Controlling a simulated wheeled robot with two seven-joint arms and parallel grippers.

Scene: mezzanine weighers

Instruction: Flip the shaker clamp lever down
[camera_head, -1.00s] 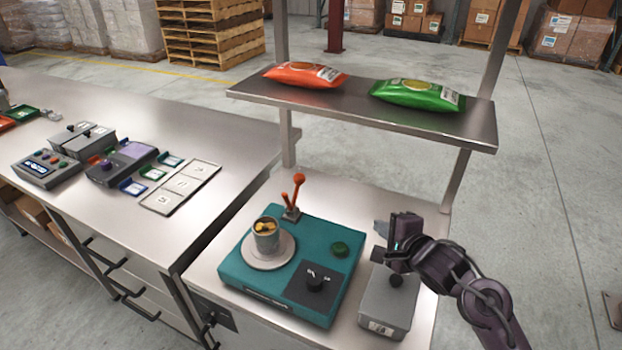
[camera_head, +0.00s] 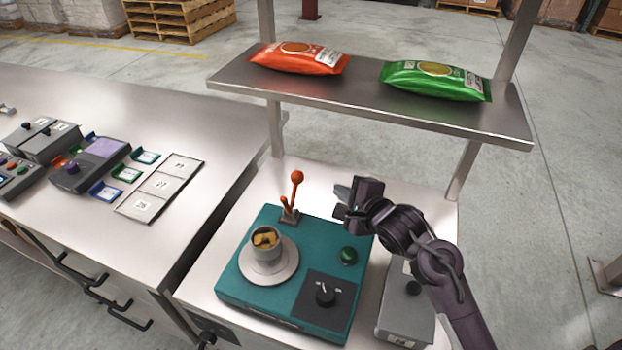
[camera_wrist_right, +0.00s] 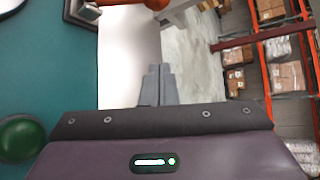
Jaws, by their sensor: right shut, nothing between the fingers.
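The teal shaker (camera_head: 262,295) stands on the metal bench. Its orange clamp lever (camera_head: 297,182) sticks up from a small bracket at the back edge, with a round knob on top. A metal cup (camera_head: 265,245) with yellowish contents sits on the shaker's round plate (camera_head: 283,271). My right gripper (camera_head: 340,201) is shut and empty above the shaker's back right, to the right of the lever and apart from it. In the wrist view its fingertips (camera_wrist_right: 158,72) are together, and part of the orange lever (camera_wrist_right: 157,4) shows at the top edge. My left gripper is not in view.
A shelf (camera_head: 360,105) with an orange bag (camera_head: 299,60) and a green bag (camera_head: 435,82) spans behind the shaker. A grey box (camera_head: 402,325) stands at the shaker's right, under my right arm. A green button (camera_head: 348,256) and a black dial (camera_head: 325,294) are on the shaker.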

